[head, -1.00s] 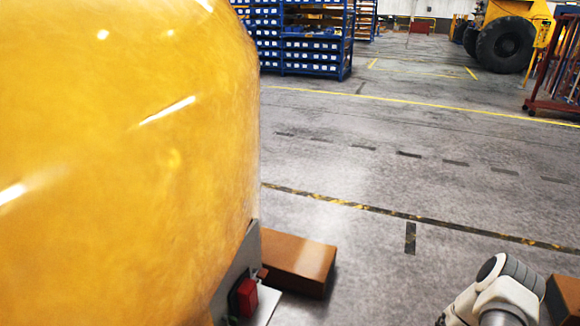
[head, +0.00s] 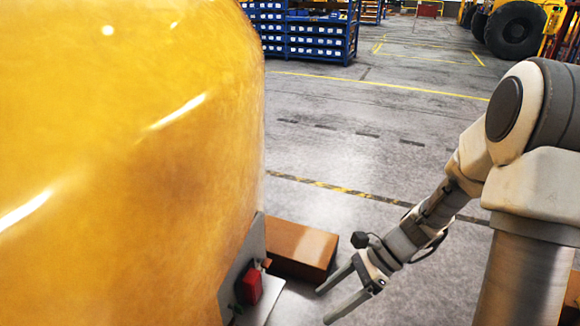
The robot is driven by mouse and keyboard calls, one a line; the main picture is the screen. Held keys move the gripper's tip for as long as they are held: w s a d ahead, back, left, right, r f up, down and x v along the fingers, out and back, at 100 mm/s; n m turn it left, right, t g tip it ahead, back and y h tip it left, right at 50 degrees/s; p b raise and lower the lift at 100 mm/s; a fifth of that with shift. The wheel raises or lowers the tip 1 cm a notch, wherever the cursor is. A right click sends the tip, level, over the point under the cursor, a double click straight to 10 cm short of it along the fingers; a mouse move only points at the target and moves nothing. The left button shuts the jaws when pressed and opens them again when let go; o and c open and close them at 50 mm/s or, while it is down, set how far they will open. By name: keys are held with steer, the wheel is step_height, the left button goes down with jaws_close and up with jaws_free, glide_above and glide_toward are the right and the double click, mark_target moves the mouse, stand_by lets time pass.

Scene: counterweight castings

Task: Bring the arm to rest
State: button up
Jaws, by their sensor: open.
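My arm (head: 440,205) shows at the right of the head view, bent at a raised joint and reaching down to the left. My gripper (head: 322,306) is open with its two fingers apart and nothing between them. It points down and left, in front of the floor near the brown block. The arm's lower part runs out of the bottom of the picture.
A large glossy yellow casting (head: 120,150) fills the left side, with a red part (head: 250,287) on a grey plate at its lower edge. A brown block (head: 300,250) lies beside it. Blue shelving (head: 322,38) and a large-wheeled vehicle (head: 514,30) stand far back. The middle floor (head: 340,155) is clear.

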steer(key=s+d+r+n+t+h+p, duration=0.1)
steer(key=s+d+r+n+t+h, duration=0.1)
steer(key=r+n, duration=0.4)
steer(key=s+d+r+n+t+h+p, duration=0.1)
steer(key=s+r+n+t+h+p, duration=0.1)
steer(key=r, duration=0.9)
steer(key=s+d+r+n+t+h+p, duration=0.1)
steer(key=s+r+n+t+h, duration=0.3)
steer(key=r+n, duration=0.4)
steer(key=shift+s+d+r+n+h+p, duration=0.3)
steer(key=shift+s+d+n+h+p, duration=0.15)
steer(key=shift+d+n, duration=0.4)
steer(key=shift+w, duration=0.1)
